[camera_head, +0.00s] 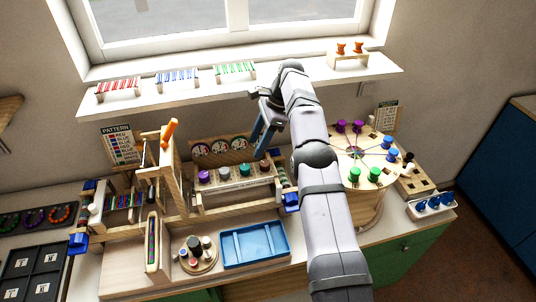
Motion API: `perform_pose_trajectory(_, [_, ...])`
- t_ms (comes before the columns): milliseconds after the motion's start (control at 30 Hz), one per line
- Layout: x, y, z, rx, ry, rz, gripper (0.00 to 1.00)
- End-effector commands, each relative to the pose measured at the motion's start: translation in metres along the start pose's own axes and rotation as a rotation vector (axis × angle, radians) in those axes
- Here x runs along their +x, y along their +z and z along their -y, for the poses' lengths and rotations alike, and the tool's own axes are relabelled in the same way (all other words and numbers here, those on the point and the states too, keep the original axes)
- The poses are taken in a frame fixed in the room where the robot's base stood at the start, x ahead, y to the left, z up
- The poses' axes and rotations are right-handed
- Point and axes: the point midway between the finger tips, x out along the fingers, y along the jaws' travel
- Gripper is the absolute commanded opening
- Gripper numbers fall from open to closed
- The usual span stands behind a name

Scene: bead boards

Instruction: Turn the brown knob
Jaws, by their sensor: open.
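The brown knob (265,166) sits at the right end of a row of knobs on a wooden panel in the middle of the bench. To its left are a teal knob (244,170), a pale grey knob (224,173) and a purple knob (204,176). My gripper (261,141) hangs above and slightly behind the brown knob as seen here. Its blue fingers point down and it is open, with nothing seen between them. It appears apart from the knob; the exact gap is hard to tell.
Dial gauges (220,148) stand behind the knobs. A wooden frame with an orange handle (169,131) is to the left, and a round peg board (347,165) is to the right behind my arm. A blue tray (257,246) lies in front. A shelf (215,90) runs behind.

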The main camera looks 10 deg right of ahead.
Motion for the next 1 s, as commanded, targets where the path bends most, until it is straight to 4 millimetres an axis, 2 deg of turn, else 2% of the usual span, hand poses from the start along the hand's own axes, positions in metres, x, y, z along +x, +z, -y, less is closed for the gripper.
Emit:
perform_pose_trajectory(33, [0.0,0.024,-0.002,-0.039,0.018,-0.011,0.47])
perform_pose_trajectory(100, [0.006,0.043,-0.007,-0.089,0.048,-0.07,0.47])
perform_pose_trajectory(167, [0.01,0.036,-0.009,-0.163,0.066,-0.142,0.47])
perform_pose_trajectory(300, [0.011,0.001,-0.008,-0.373,0.102,-0.265,0.47])
perform_pose_trajectory(400, [0.01,-0.017,-0.007,-0.526,0.134,-0.323,0.47])
perform_pose_trajectory(500, [0.008,-0.026,-0.003,-0.669,0.159,-0.357,0.47])
perform_pose_trajectory(700, [0.007,-0.029,0.0,-0.839,0.183,-0.362,0.47])
perform_pose_trajectory(1000, [0.01,-0.03,0.0,-0.865,0.188,-0.358,0.47])
